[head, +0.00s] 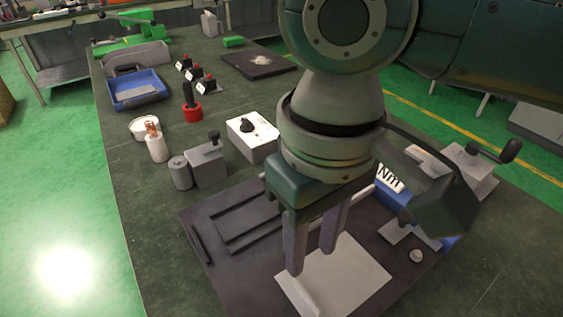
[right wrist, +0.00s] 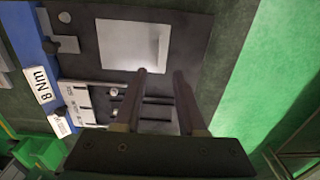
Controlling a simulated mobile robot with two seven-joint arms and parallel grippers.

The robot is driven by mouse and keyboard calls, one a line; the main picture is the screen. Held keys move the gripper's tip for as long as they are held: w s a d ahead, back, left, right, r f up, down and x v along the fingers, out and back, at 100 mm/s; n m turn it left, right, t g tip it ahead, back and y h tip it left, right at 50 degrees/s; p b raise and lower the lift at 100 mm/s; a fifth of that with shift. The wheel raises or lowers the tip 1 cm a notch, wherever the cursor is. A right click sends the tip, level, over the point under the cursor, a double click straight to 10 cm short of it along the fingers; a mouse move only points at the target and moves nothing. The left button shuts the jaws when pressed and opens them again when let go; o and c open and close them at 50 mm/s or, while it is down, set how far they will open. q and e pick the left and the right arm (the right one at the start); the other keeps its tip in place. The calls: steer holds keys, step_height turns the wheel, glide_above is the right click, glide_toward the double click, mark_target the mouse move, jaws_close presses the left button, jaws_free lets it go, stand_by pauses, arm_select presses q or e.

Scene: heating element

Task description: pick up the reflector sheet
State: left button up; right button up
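The reflector sheet (head: 345,275) is a pale, flat, nearly square plate with a raised lip along its left edge. It lies on the dark mat (head: 235,285) near the front of the bench. It also shows in the right wrist view (right wrist: 125,45). My right gripper (head: 312,259) points down over the sheet's far-left edge, with its fingers apart and nothing between them. In the right wrist view the fingertips (right wrist: 160,73) appear close to the sheet's edge near the lip. I cannot tell the exact height gap. My left gripper is out of view.
Dark frame bars (head: 245,225) lie on the mat behind the sheet. A blue tool marked Nm (head: 395,200) and a small round knob (head: 416,256) are at the right. A white box (head: 252,137) and grey blocks (head: 207,165) stand farther back.

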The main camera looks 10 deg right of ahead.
glide_above(306, 291)
step_height(306, 291, down, 4)
steer(key=shift+f, duration=0.25)
step_height(306, 291, down, 6)
steer(key=shift+r+b, duration=0.25)
steer(key=shift+b, duration=0.35)
jaws_close()
stand_by(0.9)
